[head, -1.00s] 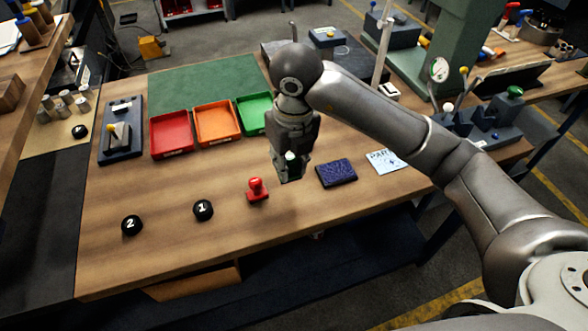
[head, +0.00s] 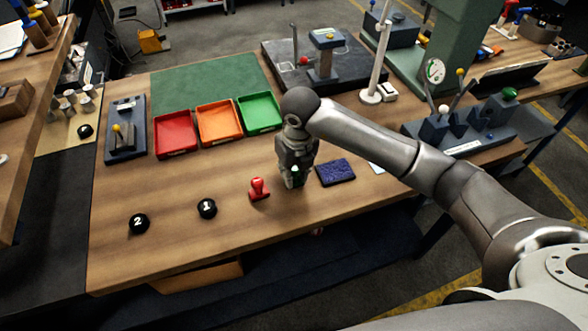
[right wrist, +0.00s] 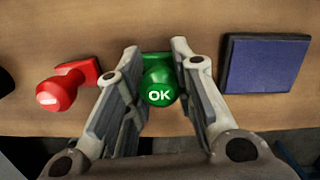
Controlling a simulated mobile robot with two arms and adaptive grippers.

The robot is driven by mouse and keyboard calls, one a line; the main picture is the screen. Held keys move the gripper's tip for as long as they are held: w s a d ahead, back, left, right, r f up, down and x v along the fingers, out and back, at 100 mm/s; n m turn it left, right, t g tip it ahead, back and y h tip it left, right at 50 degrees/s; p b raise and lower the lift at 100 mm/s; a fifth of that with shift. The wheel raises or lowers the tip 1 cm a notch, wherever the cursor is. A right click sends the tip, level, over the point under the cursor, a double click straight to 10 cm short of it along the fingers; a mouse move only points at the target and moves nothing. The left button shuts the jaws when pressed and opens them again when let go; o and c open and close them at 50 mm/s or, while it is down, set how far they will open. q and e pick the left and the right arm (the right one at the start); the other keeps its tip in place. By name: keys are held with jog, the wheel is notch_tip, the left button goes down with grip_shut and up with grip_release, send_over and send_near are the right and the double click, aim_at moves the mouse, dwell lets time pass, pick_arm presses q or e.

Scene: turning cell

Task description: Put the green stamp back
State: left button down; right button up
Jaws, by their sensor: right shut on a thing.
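The green stamp (right wrist: 160,86), marked OK on its round knob, is between the fingers of my right gripper (right wrist: 157,90) in the right wrist view. The gripper is shut on it. In the head view my right gripper (head: 292,183) is low over the wooden table, with a bit of green showing at its tips. Whether the stamp's base touches the table is hard to tell. The red stamp (head: 259,188) stands just left of it, also seen in the right wrist view (right wrist: 62,90). My left gripper is not in view.
A dark blue ink pad (head: 335,172) lies right of the gripper. Red (head: 175,133), orange (head: 219,122) and green (head: 260,111) trays stand behind. Black buttons 1 (head: 207,208) and 2 (head: 139,223) are at left front. My arm partly covers a pale card (head: 376,168).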

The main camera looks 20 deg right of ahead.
aim_at(296, 171)
jog(key=shift+f, duration=0.2)
jog(key=o, duration=0.8)
jog(key=shift+o, duration=0.2)
jog(key=shift+r, duration=0.1)
jog(key=shift+r, duration=0.45)
jog(key=r+b, duration=0.1)
jog(key=r, duration=0.2)
jog(key=r+b, duration=0.1)
jog(key=r, duration=0.2)
jog(key=s+r+b, duration=0.1)
jog(key=r, duration=0.2)
jog(key=shift+s+d+r, duration=0.1)
jog(key=shift+r, duration=0.3)
jog(key=shift+s+r, duration=0.1)
jog(key=shift+r, duration=0.65)
